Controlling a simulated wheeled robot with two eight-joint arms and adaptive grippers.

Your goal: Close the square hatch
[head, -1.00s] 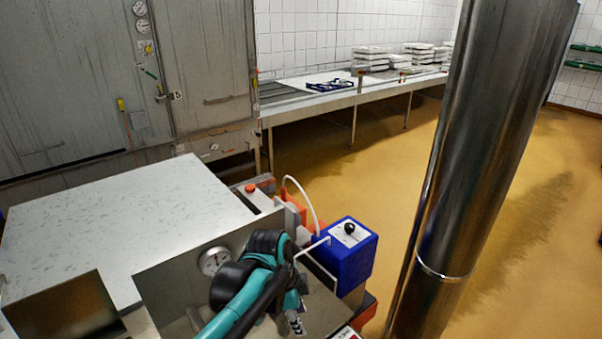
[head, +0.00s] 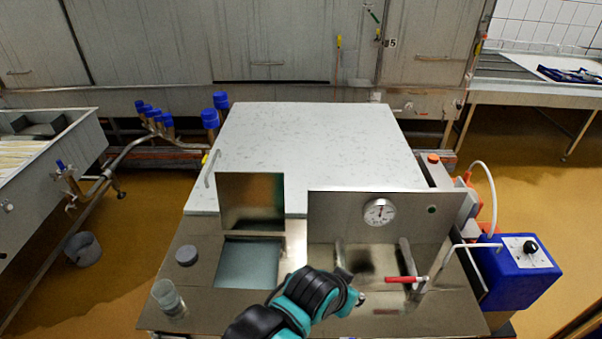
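The square hatch (head: 250,202) is a thin metal plate that stands upright at the back edge of a square opening (head: 247,263) in the steel machine top. It is open, and the opening in front of it is uncovered. My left gripper (head: 353,286), teal and black, comes in from the lower left at the bottom of the head view. It is in front and to the right of the hatch, apart from it. Its fingertips are small and partly hidden, so I cannot tell how far apart they are. My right gripper is not in view.
An upright steel panel with a gauge (head: 380,212) stands right of the hatch, with a red-handled lever (head: 407,279) before it. A dark round knob (head: 187,255) and clear cup (head: 167,294) are left of the opening. A blue box (head: 514,270) is at the right.

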